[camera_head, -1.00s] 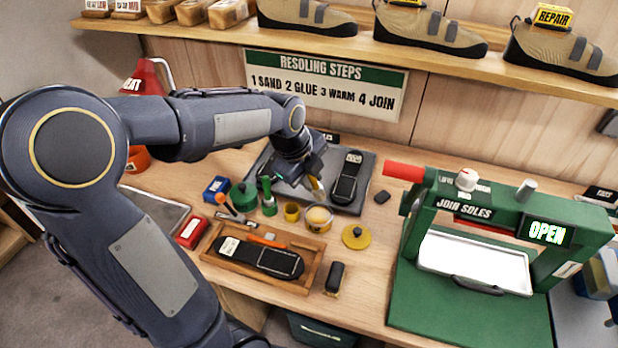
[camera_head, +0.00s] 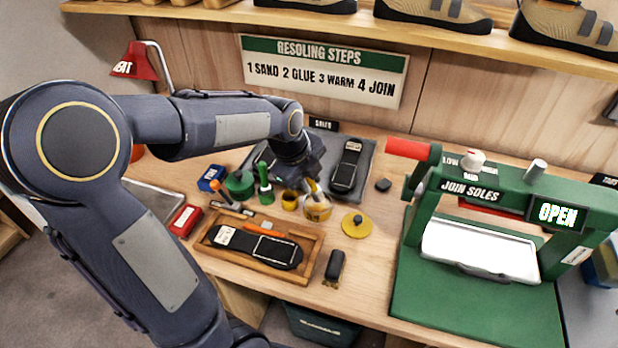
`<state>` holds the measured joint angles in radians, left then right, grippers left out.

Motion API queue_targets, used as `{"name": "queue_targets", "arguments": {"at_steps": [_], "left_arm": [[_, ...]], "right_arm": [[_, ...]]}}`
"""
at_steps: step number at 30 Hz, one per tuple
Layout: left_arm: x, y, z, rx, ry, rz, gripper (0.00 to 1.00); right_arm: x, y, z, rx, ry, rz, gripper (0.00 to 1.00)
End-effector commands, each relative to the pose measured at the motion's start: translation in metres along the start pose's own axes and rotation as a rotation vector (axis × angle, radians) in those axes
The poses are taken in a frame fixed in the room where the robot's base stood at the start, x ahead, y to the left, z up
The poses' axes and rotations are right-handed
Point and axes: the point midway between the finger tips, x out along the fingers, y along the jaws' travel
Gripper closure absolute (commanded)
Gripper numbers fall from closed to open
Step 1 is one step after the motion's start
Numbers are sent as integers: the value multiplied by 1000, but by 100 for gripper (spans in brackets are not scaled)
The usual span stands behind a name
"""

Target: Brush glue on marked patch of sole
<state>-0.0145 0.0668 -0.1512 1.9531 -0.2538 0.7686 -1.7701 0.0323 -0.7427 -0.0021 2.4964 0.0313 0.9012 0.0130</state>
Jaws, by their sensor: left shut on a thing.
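A black sole (camera_head: 235,238) with a white label and a light-outlined rectangular patch (camera_head: 276,250) lies in a wooden tray (camera_head: 306,272). My left gripper (camera_head: 312,182) points down behind the tray, shut on a yellow-handled brush (camera_head: 313,187). The brush stands at the open glue pot (camera_head: 317,208); its lower end is at or inside the pot's mouth and its bristles are hidden. The yellow pot lid (camera_head: 356,225) lies on the table to the right. My right gripper is not in view.
The green press (camera_head: 470,290) marked OPEN fills the right. A dark-handled brush (camera_head: 335,267) lies right of the tray. Green containers (camera_head: 240,185), a red box (camera_head: 185,220) and a blue box (camera_head: 212,178) crowd the left. Another sole (camera_head: 346,168) lies on the grey mat behind.

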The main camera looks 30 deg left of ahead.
Motion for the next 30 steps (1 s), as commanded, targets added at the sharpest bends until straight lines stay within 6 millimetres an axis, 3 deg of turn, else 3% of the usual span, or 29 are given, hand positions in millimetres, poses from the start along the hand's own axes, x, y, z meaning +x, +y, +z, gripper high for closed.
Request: {"name": "queue_targets", "arguments": {"at_steps": [30], "left_arm": [[8,3,0,0,0,0,100]], "right_arm": [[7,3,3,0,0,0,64]]}}
